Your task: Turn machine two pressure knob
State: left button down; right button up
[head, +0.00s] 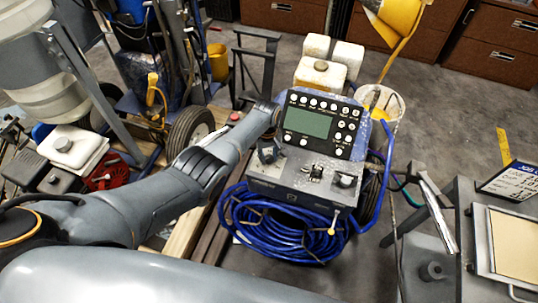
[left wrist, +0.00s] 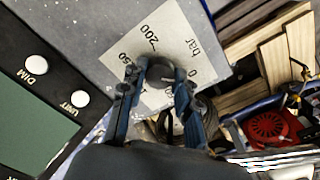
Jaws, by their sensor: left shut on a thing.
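The pressure knob (left wrist: 160,68) is a dark round knob on a pale dial plate (left wrist: 118,38) marked "200", "bar" and other numbers partly hidden. In the left wrist view the two fingers of my left gripper (left wrist: 157,78) are shut on the knob's sides. In the head view my left arm reaches the left side of a striper's console (head: 290,190), and my left gripper (head: 268,148) is small there, at the console's left dial. The console has a black panel with a green screen (head: 309,122) and white buttons. My right gripper is not in view.
A second knob (head: 345,180) is on the console's right. A coiled blue hose (head: 285,235) hangs below.

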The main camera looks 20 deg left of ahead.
aim_at(268, 157)
pick_arm(q)
jog(key=shift+w, duration=0.1)
jog(key=c, duration=1)
grip_release()
jog(key=r, duration=1.2)
jog(key=shift+a, duration=0.2)
